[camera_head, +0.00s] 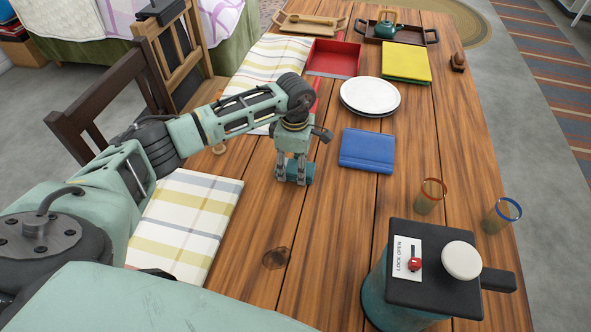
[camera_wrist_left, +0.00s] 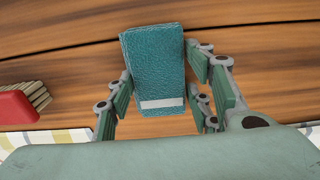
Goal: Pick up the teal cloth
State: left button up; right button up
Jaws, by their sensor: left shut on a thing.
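The teal cloth (camera_wrist_left: 155,65) is a folded, textured block with a pale stripe near its lower end. In the left wrist view it lies between the fingers of my left gripper (camera_wrist_left: 160,88). In the head view my left gripper (camera_head: 292,180) points down at the wooden table, shut on the cloth (camera_head: 305,172). The gripper hides most of the cloth there, and I cannot tell whether the cloth touches the table. My right gripper is not in view.
A blue folded cloth (camera_head: 367,149) and stacked plates (camera_head: 370,96) lie beyond to the right. Two glasses (camera_head: 430,196) and a teal jug with a dark lid (camera_head: 400,290) stand at the right. Striped placemats (camera_head: 190,215) line the left edge. Bare table (camera_head: 300,240) lies in front.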

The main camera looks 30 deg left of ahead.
aim_at(295, 167)
pick_arm(q)
jog(key=shift+r, duration=0.5)
notch_tip(295, 167, up, 3)
jog(key=shift+w+f+b, duration=0.1)
jog(key=shift+f+b, duration=0.05)
jog(key=shift+b, duration=0.35)
jog(key=w+d+r+b, duration=0.1)
jog(key=d+r+b, duration=0.1)
jog(key=d+r, duration=0.5)
jog(key=d, duration=0.4)
jog(key=shift+w+d+r, duration=0.15)
jog(key=shift+d+r, duration=0.05)
jog(key=shift+d, duration=0.1)
